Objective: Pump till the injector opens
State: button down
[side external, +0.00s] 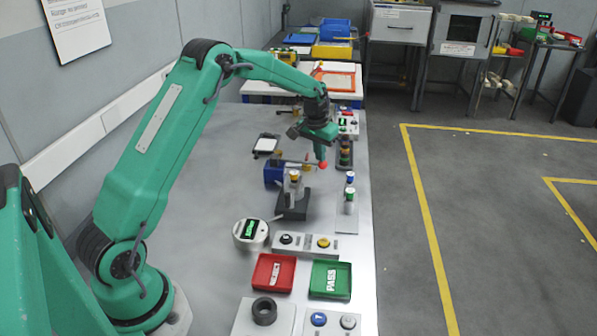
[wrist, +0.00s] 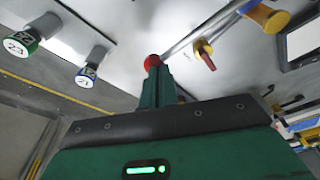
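The hand pump has a blue body (side external: 273,174) and a thin grey lever (side external: 298,162) ending in a red ball knob (side external: 323,165). In the wrist view the red knob (wrist: 152,61) sits at the fingertips, and the lever (wrist: 205,30) runs up to the right. My gripper (side external: 320,150) points down at the knob; its green fingers (wrist: 158,75) look close together and seem to touch the knob, without clearly enclosing it. An upright pale fitting, perhaps the injector (side external: 294,185), stands on a black block (side external: 293,206). Its tip is too small to judge.
A round gauge with a green display (side external: 251,231) stands in front of the pump. A red tray (side external: 273,272), a green PASS tray (side external: 330,280) and a button box (side external: 305,244) are nearer. Capped vials (side external: 349,195) stand at the right edge. A red-handled valve (wrist: 205,54) is close to the lever.

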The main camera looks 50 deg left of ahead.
jog(key=w+v, duration=0.2)
jog(key=v, duration=0.8)
jog(key=shift+a+r, duration=0.25)
jog(key=shift+r, duration=0.05)
dwell(0.9)
dwell(0.7)
jog(key=v, duration=0.3)
jog(key=shift+w+a+r, duration=0.1)
jog(key=shift+w+r, duration=0.25)
jog(key=shift+f, duration=0.2)
jog(key=s+x, duration=0.1)
jog(key=x, duration=0.5)
jog(key=shift+f, duration=0.2)
jog(key=shift+s+f, duration=0.1)
jog(key=shift+f, duration=0.1)
dwell(2.2)
jog(key=shift+f, duration=0.35)
